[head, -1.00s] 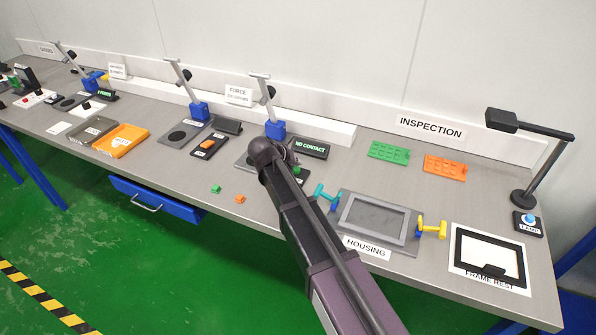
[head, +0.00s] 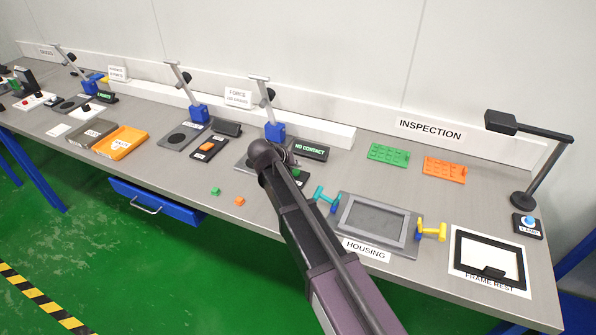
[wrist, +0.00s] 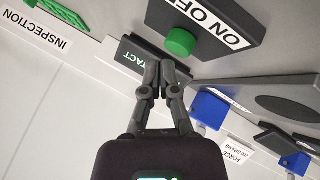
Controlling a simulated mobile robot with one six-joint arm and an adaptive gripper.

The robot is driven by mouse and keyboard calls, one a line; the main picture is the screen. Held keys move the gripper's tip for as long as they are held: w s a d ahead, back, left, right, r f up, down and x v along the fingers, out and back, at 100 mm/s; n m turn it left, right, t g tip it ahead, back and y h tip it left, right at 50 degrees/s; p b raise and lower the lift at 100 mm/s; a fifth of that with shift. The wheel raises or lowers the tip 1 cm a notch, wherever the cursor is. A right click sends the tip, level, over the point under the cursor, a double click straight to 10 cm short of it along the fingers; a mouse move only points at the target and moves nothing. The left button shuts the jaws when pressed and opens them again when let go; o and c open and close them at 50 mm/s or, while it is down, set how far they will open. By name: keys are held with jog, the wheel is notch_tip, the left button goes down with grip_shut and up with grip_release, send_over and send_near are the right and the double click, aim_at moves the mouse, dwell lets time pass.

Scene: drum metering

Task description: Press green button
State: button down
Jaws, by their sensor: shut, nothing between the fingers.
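The green button (wrist: 180,42) is a round knob on a black box (wrist: 222,22) with a white ON OFF label, in the wrist view. My gripper (wrist: 168,68) is shut and empty. Its fingertips are just below the button in the wrist picture and appear apart from it; the exact gap is hard to tell. In the head view my arm's dark wrist hides most of the gripper and of the button box (head: 301,177). A NO CONTACT display (head: 310,149) stands just behind and also shows in the wrist view (wrist: 128,56).
A blue stand (head: 275,131) with an upright arm is behind my wrist. The grey housing (head: 345,215) with teal and yellow clamps lies to the right. Small green (head: 215,190) and orange (head: 239,201) blocks lie near the front edge.

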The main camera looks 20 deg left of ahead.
aim_at(295, 172)
jog(key=shift+f, duration=0.2)
dwell(0.3)
jog(key=shift+f+b, duration=0.25)
jog(key=shift+b, duration=0.2)
jog(key=shift+f, duration=0.2)
dwell(0.5)
jog(key=shift+r, duration=0.15)
jog(key=shift+r+p, duration=0.5)
jog(key=shift+r, duration=0.05)
dwell(0.3)
notch_tip(295, 172, up, 6)
jog(key=p, duration=0.6)
dwell(0.8)
